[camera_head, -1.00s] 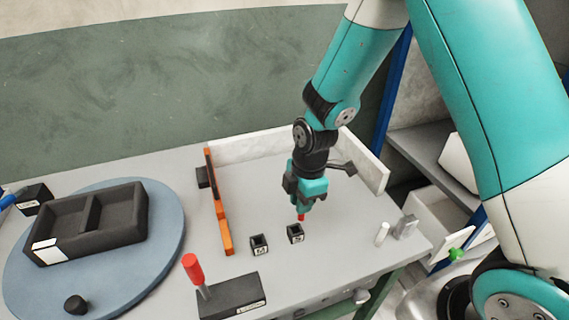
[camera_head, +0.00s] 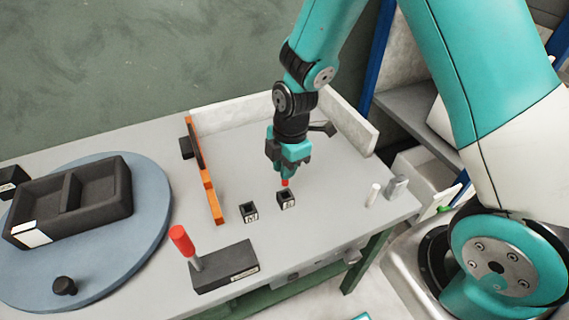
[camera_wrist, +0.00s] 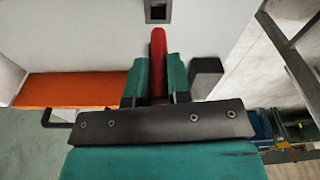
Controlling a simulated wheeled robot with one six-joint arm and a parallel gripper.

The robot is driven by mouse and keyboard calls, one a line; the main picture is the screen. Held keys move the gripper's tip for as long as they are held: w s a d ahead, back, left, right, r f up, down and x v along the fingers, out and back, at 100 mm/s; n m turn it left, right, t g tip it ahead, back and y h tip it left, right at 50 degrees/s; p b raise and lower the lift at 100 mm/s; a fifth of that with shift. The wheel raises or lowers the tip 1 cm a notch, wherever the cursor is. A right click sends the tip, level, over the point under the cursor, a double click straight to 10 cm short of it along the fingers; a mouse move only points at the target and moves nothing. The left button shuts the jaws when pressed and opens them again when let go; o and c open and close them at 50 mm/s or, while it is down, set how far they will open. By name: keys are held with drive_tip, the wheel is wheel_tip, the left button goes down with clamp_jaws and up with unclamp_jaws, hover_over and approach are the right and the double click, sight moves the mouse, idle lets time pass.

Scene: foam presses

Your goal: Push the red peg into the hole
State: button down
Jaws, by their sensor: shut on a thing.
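My gripper (camera_head: 285,176) is shut on the red peg (camera_head: 285,184), which points down from between the fingers. In the wrist view the peg (camera_wrist: 158,62) stands between the two teal fingers (camera_wrist: 157,82). Two small black blocks with square holes stand on the table: the right block (camera_head: 286,201) is just below the peg tip, and the left block (camera_head: 249,213) is beside it. One block (camera_wrist: 157,12) also shows in the wrist view, just beyond the peg tip. I cannot tell whether the tip touches the right block.
An orange bar (camera_head: 211,196) stands left of the blocks. A black base with a red-handled lever (camera_head: 225,266) sits at the front. A black two-part tray (camera_head: 118,203) rests on a blue round plate (camera_head: 150,215). White walls (camera_head: 350,125) edge the back and right.

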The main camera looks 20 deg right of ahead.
sight(286, 184)
drive_tip(key=shift+f+b, duration=0.95)
drive_tip(key=shift+f, duration=0.7)
drive_tip(key=shift+f+b, duration=1.65)
drive_tip(key=shift+f, duration=0.7)
drive_tip(key=c, duration=1)
unclamp_jaws()
drive_tip(key=shift+r, duration=0.1)
drive_tip(key=r, duration=0.5)
drive_tip(key=d+r, duration=0.1)
drive_tip(key=r, duration=0.5)
drive_tip(key=d+r, duration=0.1)
drive_tip(key=r, duration=0.5)
drive_tip(key=shift+w+r, duration=0.1)
drive_tip(key=shift+w, duration=0.1)
drive_tip(key=shift+s+r, duration=0.1)
